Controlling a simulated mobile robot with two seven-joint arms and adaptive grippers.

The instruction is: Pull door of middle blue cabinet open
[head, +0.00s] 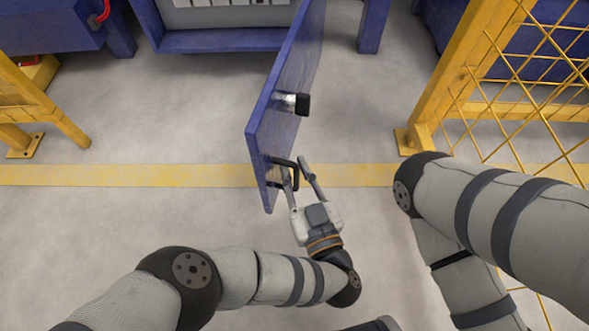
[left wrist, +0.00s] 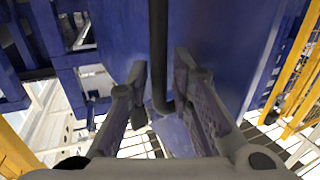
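The blue cabinet (head: 225,40) stands at the top of the head view, with its blue door (head: 290,85) swung well open towards me, seen nearly edge-on. A black bar handle (head: 294,168) sits on the near part of the door's right face. My left gripper (head: 299,175) is at this handle, one finger on each side of it. In the left wrist view the handle (left wrist: 158,50) runs between the two spread fingers, with gaps visible beside it. My right arm (head: 500,215) comes in from the right; its gripper is out of view.
A black and silver latch (head: 293,103) sticks out from the door's right face. A yellow mesh fence (head: 500,85) stands at the right and a yellow frame (head: 40,105) at the left. The grey floor between the door and the fence is clear.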

